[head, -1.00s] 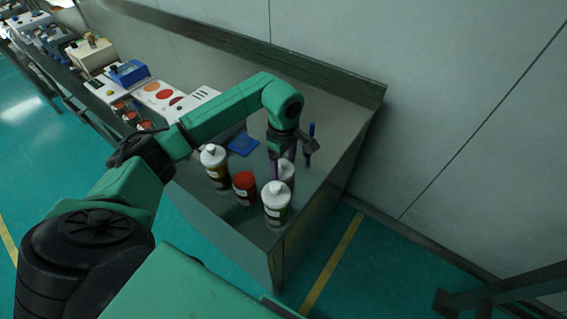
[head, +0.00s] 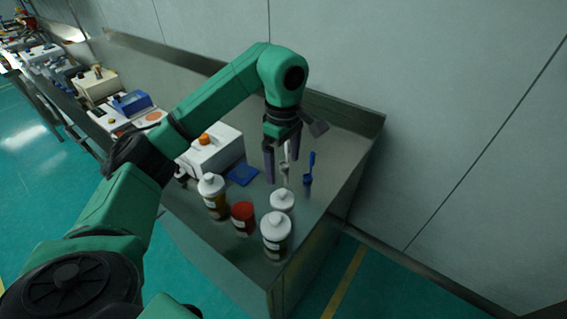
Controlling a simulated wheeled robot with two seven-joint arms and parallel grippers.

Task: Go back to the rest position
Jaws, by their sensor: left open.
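My left gripper (head: 278,165) is in the head view, above the back right part of the metal bench (head: 335,150). Its fingers point down and stand apart, with a white-handled tool (head: 287,163) showing beside them; I cannot tell if it is between or behind them. A blue brush-like tool (head: 309,170) stands just right of the fingers. White-capped bottles stand in front of the gripper: one at left (head: 213,197), one at right (head: 276,236) and a white-lidded one (head: 283,202) between. A red-lidded jar (head: 243,218) stands among them. My right gripper is not in view.
A white device with an orange knob (head: 208,148) and a small blue pad (head: 243,175) are on the bench left of the gripper. More lab devices (head: 95,85) line up at the far left. A wall (head: 430,110) rises behind and right. The green floor (head: 30,170) is clear at left.

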